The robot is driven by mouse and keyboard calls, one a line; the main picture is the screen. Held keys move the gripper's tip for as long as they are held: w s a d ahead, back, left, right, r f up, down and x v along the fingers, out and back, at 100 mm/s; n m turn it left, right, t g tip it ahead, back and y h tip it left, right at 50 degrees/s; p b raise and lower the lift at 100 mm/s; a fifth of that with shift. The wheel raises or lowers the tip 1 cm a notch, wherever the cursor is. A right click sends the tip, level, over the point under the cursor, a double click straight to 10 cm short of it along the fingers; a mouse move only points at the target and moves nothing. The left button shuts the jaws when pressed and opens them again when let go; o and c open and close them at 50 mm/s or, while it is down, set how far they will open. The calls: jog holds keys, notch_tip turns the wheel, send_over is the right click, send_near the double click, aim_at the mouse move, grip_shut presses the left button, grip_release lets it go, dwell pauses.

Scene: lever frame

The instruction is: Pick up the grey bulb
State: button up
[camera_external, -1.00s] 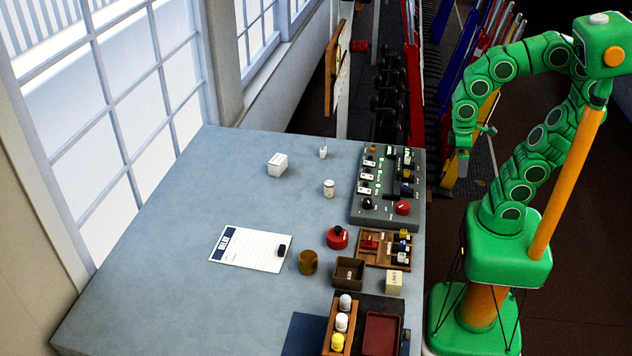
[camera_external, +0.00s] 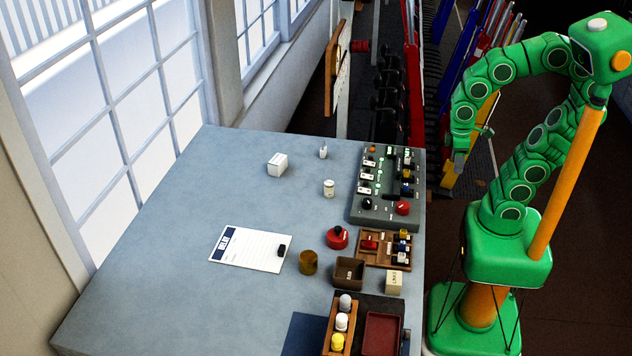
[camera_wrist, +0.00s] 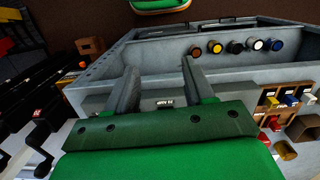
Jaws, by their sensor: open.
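The grey bulb (camera_external: 345,302) stands in the top slot of a wooden rack (camera_external: 328,330) near the table's front edge. A white bulb (camera_external: 341,321) and a yellow bulb (camera_external: 338,342) stand in line below it. My gripper (camera_external: 460,158) hangs beyond the table's right edge, beside the lever panel and well away from the rack. In the wrist view my gripper (camera_wrist: 158,72) has its two fingers apart with nothing between them. I cannot make out the grey bulb in the wrist view.
The grey lever panel (camera_external: 385,212) lies along the table's right edge. A dark box (camera_external: 349,273), a brown cup (camera_external: 308,262), a cream block (camera_external: 394,282) and a red tray (camera_external: 381,335) stand near the rack. The table's left part is mostly clear.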

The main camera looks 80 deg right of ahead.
aim_at(345, 298)
jog(key=w+a+r+n+t, duration=0.2)
jog(key=w+r+n+t, duration=0.15)
jog(key=w, duration=1.15)
jog(key=w+a+r+n+t, duration=0.2)
jog(key=w+n+t, duration=0.25)
jog(key=w, duration=0.95)
jog(key=w+a+r+n+t+y, duration=0.1)
jog(key=w+a+r+n+t, duration=0.15)
jog(key=w+a+n, duration=0.3)
jog(key=w+a+r+n+t, duration=0.1)
jog(key=w+a+n+t, duration=0.35)
jog(key=w, duration=0.25)
jog(key=a+n+y, duration=0.8)
jog(key=a+n, duration=0.7)
jog(key=a, duration=0.5)
jog(key=s+a+f+n+g+y, duration=0.3)
jog(key=s+a+n+g+y, duration=0.15)
jog(key=s+a+n, duration=0.45)
jog(key=s+a+f+n+g+y, duration=0.45)
jog(key=s+a+n, duration=0.3)
jog(key=a, duration=0.35)
jog(key=shift+n+h, duration=0.3)
jog(key=shift+n, duration=0.05)
jog(key=shift+r+x, duration=0.15)
jog(key=shift+x, duration=1.7)
jog(key=shift+r+x, duration=0.1)
jog(key=shift+x, duration=1.75)
